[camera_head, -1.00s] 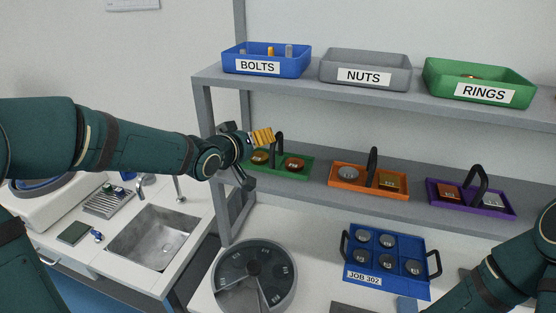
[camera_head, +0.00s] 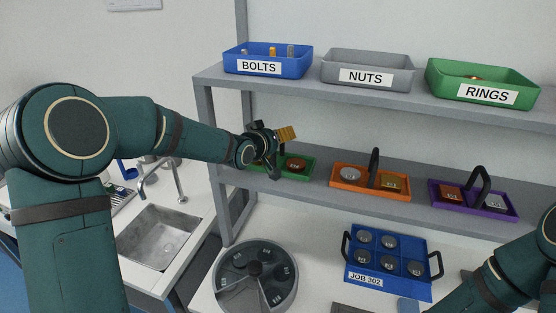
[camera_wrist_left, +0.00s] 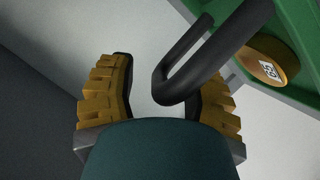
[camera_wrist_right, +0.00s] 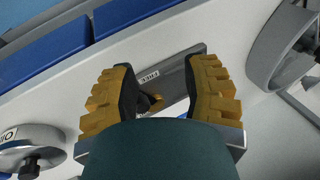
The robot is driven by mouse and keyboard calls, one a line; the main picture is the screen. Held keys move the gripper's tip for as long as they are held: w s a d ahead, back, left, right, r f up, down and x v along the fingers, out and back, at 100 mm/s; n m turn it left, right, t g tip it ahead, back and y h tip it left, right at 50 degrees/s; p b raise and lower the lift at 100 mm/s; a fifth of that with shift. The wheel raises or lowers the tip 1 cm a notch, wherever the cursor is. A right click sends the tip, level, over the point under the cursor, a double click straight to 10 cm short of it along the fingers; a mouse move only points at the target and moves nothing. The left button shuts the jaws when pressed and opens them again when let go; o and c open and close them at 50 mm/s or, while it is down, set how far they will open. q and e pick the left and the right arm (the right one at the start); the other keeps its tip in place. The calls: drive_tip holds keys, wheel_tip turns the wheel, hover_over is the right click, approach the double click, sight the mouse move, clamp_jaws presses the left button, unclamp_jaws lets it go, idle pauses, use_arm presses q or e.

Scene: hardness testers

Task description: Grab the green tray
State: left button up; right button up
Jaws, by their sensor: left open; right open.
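The green tray (camera_head: 308,173) sits at the left end of the middle shelf, partly hidden by my left arm, with a brown disc showing in it. In the left wrist view, its green wall (camera_wrist_left: 290,25) and a round piece with a printed code show at the upper right. My left gripper (camera_wrist_left: 160,85) is open, and the tray's black handle (camera_wrist_left: 220,50) reaches into the space between its fingers. It also shows at the tray in the head view (camera_head: 285,134). Contact cannot be told. My right gripper (camera_wrist_right: 160,85) is open and empty over the worktop.
An orange tray (camera_head: 347,184) and a purple tray (camera_head: 470,207) share the shelf. Bins of bolts (camera_head: 262,68), nuts (camera_head: 366,75) and rings (camera_head: 487,96) stand above. Below are a round grey carousel (camera_head: 256,290) and a blue job tray (camera_head: 388,284). A sink (camera_head: 158,238) lies left.

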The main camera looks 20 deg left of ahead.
use_arm(q)
clamp_jaws()
drive_tip(key=shift+r, duration=0.1)
idle(0.3)
